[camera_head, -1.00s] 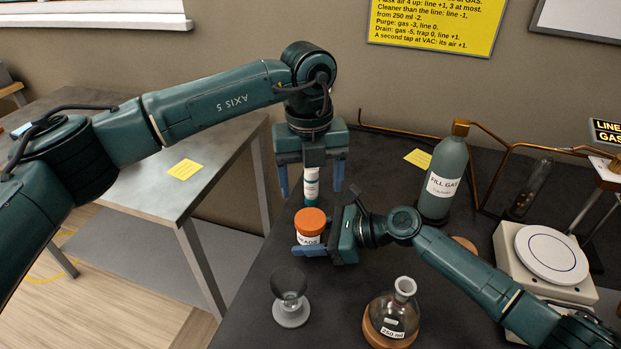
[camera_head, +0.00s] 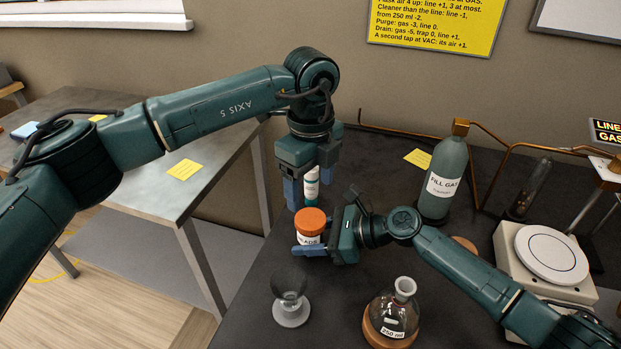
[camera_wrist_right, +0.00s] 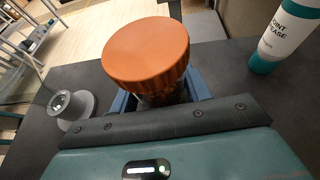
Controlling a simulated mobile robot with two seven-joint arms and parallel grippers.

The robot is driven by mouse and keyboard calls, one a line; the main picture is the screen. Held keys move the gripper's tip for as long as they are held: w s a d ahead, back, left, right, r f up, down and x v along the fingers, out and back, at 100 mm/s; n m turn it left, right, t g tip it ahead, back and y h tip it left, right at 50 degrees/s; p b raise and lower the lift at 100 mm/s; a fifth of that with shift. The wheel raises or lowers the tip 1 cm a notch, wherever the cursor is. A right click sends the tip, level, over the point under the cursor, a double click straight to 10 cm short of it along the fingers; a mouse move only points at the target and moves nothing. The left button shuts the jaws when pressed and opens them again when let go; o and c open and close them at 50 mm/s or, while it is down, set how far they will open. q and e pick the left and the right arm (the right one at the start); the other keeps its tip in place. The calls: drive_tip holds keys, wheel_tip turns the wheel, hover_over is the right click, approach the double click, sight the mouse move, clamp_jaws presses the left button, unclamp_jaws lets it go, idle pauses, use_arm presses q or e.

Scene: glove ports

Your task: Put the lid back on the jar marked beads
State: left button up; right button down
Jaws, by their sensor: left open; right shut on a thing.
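The jar marked beads (camera_head: 309,239) stands on the dark bench, its label partly hidden. The orange lid (camera_head: 311,221) sits on top of the jar; I cannot tell if it is screwed tight. In the right wrist view the lid (camera_wrist_right: 146,52) covers the jar's mouth and looks roughly level. My right gripper (camera_head: 312,249) is shut on the jar's body from the right, below the lid. My left gripper (camera_head: 308,191) is open and empty, pointing down above and behind the lid, apart from it.
A white and teal grease tube (camera_head: 311,186) stands close behind the jar, near the left fingers. It shows in the wrist view (camera_wrist_right: 284,38). A grey funnel-shaped stand (camera_head: 290,299), a 250 ml flask (camera_head: 392,314), a fill gas bottle (camera_head: 443,180) and a white hotplate (camera_head: 548,258) surround the arms.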

sight(311, 218)
use_arm(q)
wheel_tip(311, 218, down, 8)
drive_tip(key=shift+r, duration=0.25)
drive_tip(key=shift+c, duration=0.3)
drive_tip(key=c, duration=0.9)
drive_tip(key=m, duration=0.3)
drive_tip(key=o, duration=1)
drive_tip(key=shift+o, duration=0.2)
drive_tip(key=shift+r, duration=2.3)
